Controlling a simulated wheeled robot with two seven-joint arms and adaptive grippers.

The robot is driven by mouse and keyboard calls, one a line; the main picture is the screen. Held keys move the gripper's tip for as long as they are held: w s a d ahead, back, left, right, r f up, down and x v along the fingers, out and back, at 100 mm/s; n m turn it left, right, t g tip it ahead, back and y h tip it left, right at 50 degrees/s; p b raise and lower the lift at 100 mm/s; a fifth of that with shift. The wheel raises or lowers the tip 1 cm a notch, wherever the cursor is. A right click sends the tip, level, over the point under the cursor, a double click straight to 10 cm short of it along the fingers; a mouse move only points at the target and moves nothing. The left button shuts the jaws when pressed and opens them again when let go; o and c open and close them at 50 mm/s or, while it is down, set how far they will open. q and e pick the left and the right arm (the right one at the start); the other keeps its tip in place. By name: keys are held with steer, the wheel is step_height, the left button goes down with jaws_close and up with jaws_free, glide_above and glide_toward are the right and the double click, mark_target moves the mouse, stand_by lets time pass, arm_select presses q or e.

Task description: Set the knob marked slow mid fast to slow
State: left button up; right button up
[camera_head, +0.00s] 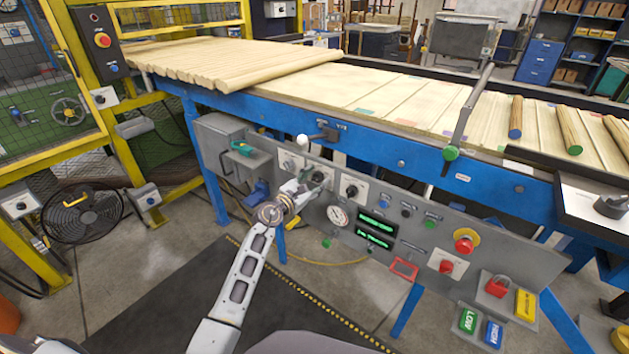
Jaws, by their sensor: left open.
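My left arm reaches up from the bottom to a grey control panel (292,208) on the front of the blue conveyor frame. My left gripper (313,181) is open, with its fingers at the middle knob (319,177) of a row of dark knobs on white plates. The gripper partly covers this knob and its plate. Whether the fingers touch it I cannot tell. Another knob plate (291,162) is to the left and a black knob (352,190) to the right. The plate markings are too small to read, so which knob carries slow mid fast is unclear. My right gripper is not in view.
A gauge (338,216) and green displays (376,230) sit below right of the gripper. Dark matting (200,310) covers the floor in front.

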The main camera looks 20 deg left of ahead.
arm_select(q)
steer(key=shift+c, duration=0.3)
steer(key=c, duration=1)
steer(key=shift+o, duration=0.2)
